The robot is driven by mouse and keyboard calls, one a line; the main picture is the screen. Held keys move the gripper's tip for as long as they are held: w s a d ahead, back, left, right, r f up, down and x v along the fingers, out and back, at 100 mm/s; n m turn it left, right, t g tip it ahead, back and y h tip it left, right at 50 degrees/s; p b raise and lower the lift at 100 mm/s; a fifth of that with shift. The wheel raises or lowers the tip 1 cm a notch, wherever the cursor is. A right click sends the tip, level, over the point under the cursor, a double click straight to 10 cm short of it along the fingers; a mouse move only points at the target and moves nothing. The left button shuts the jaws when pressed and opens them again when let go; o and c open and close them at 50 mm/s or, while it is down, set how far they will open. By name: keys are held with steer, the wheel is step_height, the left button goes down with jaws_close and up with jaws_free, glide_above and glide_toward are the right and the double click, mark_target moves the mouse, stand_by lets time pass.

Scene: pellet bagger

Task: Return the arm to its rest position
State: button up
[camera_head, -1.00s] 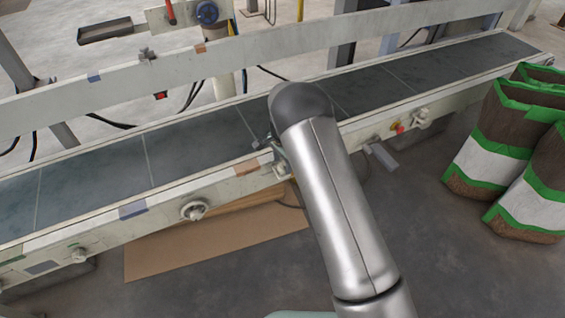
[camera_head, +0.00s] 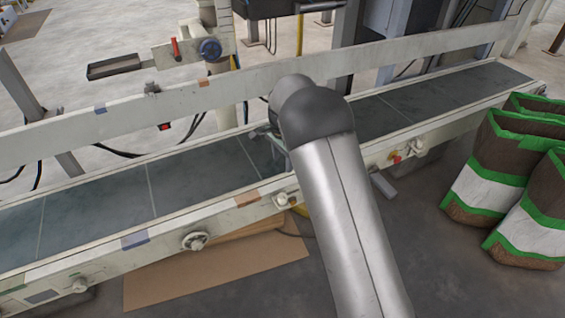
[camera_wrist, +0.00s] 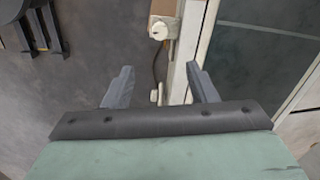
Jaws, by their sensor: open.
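My gripper (camera_wrist: 160,88) shows in the wrist view with its two grey fingers spread apart and nothing between them. The conveyor's side frame, with a pale knob (camera_wrist: 160,31), lies beyond the fingers. In the head view my arm reaches up from the bottom over the near side of the conveyor (camera_head: 100,200). Its elbow part hides most of what is behind it, and the gripper cannot be made out there.
Brown, white and green bags (camera_head: 505,170) stand on the floor at the right. A flat cardboard sheet (camera_head: 200,275) lies below the conveyor. A pale rail (camera_head: 200,95) runs along the conveyor's far side. The belt is bare where it shows.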

stand_by(0.3)
steer(key=s+d+r+n+p, duration=0.2)
steer(key=s+d+r+p, duration=0.5)
steer(key=r, duration=0.5)
steer(key=s+d+r+n+p, duration=0.3)
steer(key=s+d+r+p, duration=0.15)
steer(key=s+r, duration=0.65)
steer(key=s+d+r+n+p, duration=0.2)
steer(key=s+r+p, duration=0.2)
steer(key=s, duration=0.5)
steer(key=s+d+r+n+p, duration=0.3)
steer(key=s+r+p, duration=0.1)
steer(key=s, duration=0.5)
steer(key=shift+s+d+r+n+p, duration=0.2)
steer(key=shift+s+r+n+p, duration=0.15)
steer(key=shift+r, duration=0.15)
